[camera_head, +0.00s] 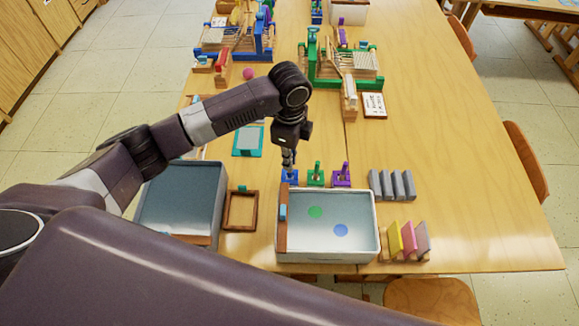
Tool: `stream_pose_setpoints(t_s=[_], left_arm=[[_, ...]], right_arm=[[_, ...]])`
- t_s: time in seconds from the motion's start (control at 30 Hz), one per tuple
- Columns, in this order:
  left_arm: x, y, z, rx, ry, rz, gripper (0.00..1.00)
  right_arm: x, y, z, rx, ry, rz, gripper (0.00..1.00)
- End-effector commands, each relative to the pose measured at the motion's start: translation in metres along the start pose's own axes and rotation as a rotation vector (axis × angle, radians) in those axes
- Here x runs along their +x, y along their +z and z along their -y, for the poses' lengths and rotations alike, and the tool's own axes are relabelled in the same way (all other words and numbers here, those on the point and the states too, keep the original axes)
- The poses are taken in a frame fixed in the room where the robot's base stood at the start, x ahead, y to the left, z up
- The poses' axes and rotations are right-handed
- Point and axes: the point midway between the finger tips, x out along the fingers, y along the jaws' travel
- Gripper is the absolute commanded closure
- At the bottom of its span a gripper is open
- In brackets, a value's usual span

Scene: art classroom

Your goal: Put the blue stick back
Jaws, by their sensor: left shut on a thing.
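My left gripper (288,160) points straight down at the small blue stand (290,179), the leftmost in a row of three. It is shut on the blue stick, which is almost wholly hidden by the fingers. The fingertips are right above or at the stand; I cannot tell whether the stick sits in it. To the right, a green stand (315,180) and a purple stand (340,181) each hold an upright stick of their own colour. My right gripper is not in view.
In front is a white tub (327,257) of water with a green and a blue disc. A second tub (212,212) and a wooden frame (240,211) are left. Grey blocks (391,185) and coloured panels (409,237) are right. Small looms (343,68) stand behind; the right tabletop is clear.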

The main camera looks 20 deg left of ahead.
Motion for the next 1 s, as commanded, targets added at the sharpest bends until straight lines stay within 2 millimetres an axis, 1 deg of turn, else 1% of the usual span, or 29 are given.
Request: stream_pose_setpoints(t_s=[0.07, 0.33, 0.43, 0.77, 0.8, 0.93, 1.0], left_arm=[[0.005, 0.0, -0.001, 0.0, 0.001, 0.0, 1.0], [0.042, 0.0, -0.001, 0.0, 0.001, 0.0, 1.0], [0.046, 0.0, 0.0, 0.001, -0.001, 0.001, 1.0], [0.05, 0.0, 0.0, 0.0, -0.001, 0.0, 1.0], [0.05, 0.0, 0.0, 0.0, -0.001, 0.0, 0.89], [0.049, 0.0, 0.0, 0.0, -0.001, 0.0, 0.75], [0.049, 0.0, 0.0, 0.0, -0.001, 0.0, 0.74]], right_arm=[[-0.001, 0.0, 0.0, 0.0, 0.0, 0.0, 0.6], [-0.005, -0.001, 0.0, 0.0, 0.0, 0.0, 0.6], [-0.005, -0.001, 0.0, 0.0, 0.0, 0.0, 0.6], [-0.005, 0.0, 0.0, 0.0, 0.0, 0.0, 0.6], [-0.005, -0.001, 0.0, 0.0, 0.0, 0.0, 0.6], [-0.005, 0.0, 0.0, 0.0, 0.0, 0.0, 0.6], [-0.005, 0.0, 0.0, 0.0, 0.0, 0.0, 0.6]])
